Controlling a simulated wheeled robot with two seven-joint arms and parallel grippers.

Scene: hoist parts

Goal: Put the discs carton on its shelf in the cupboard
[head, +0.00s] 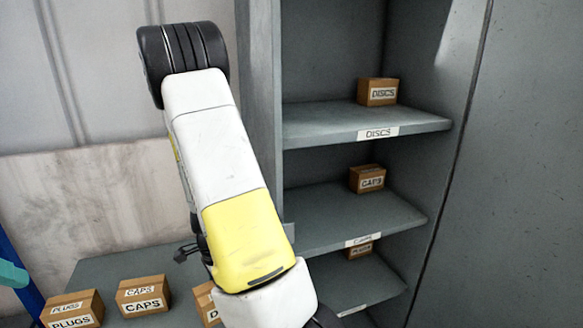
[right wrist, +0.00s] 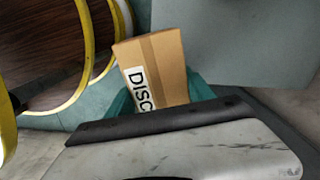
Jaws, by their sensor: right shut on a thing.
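The discs carton (right wrist: 157,72) is a brown box with a white label reading "DISC" in the right wrist view. My right gripper (right wrist: 162,100) is shut on it, its teal fingers on either side. In the head view my right arm hides this gripper. A carton with a "D" label (head: 203,302) shows partly beside the arm; I cannot tell if it is the held one. The cupboard's top visible shelf (head: 320,126) bears a DISCS label, and a discs carton (head: 377,91) stands on it. A teal piece at the left edge seems to be my left gripper (head: 12,273), cut off.
A caps carton (head: 367,178) stands on the middle shelf (head: 330,220); another carton (head: 360,249) is on the shelf below. A plugs carton (head: 72,309) and a caps carton (head: 142,296) stand on the table (head: 115,265). The cupboard's left side wall (head: 262,100) stands close to my arm.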

